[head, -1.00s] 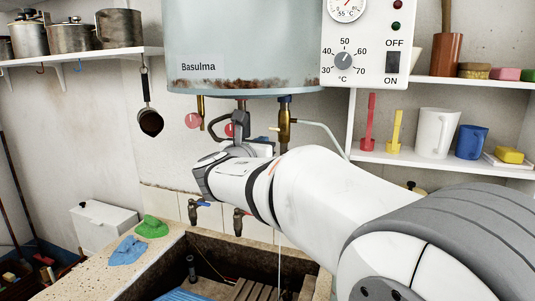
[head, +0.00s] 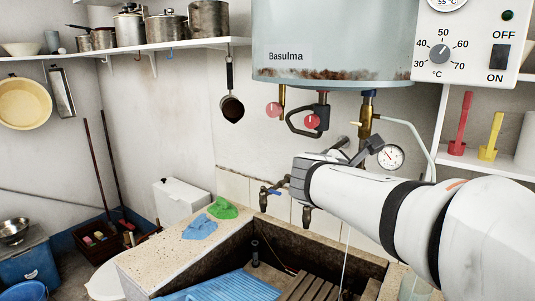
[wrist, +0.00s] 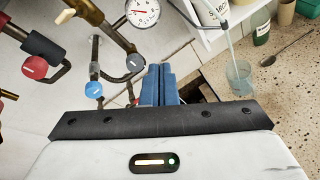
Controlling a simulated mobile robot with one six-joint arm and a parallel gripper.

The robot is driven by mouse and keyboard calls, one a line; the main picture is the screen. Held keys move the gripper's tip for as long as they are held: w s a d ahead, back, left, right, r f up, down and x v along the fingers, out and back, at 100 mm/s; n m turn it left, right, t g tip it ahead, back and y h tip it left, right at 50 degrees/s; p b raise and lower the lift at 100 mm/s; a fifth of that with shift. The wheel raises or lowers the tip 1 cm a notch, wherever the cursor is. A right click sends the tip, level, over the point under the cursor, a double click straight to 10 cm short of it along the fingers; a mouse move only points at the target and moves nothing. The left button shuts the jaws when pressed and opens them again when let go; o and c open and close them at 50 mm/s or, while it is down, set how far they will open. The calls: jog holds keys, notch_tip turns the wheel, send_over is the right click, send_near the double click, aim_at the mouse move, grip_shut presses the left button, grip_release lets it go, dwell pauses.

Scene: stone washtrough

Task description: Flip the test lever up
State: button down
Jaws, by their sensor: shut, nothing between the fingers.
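Under the water heater (head: 330,35), a brass valve (head: 367,108) with a blue top has a small pale-tipped lever (head: 357,124) sticking out to the left; I take this as the test lever. In the wrist view the pale lever tip (wrist: 65,16) shows at the upper left beside the brass pipe. Its tip looks roughly level or slightly drooping. My gripper (wrist: 159,72) is shut and empty, its blue-grey fingers below and to the right of the lever, apart from it. In the head view my wrist partly hides the fingers, below the valve.
A pressure gauge (head: 390,158) sits right of the valve. Red-knobbed valves (head: 312,121) hang left of it. A blue-handled tap (head: 270,191) and another tap (head: 307,214) are on the wall above the stone trough (head: 140,262). A glass (wrist: 239,78) stands at the right.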

jog(key=s+a+f+m+g+y, duration=0.3)
jog(key=s+a+f+m+y, duration=0.1)
jog(key=s+f+m, duration=0.6)
jog(key=s+a+f+m+g+y, duration=0.3)
jog(key=s+f+m+g+y, duration=0.1)
jog(key=s+f+m, duration=0.6)
jog(key=shift+s+a+f+m+y, duration=0.4)
jog(key=shift+s+m+y, duration=0.2)
jog(key=shift+s+y, duration=0.35)
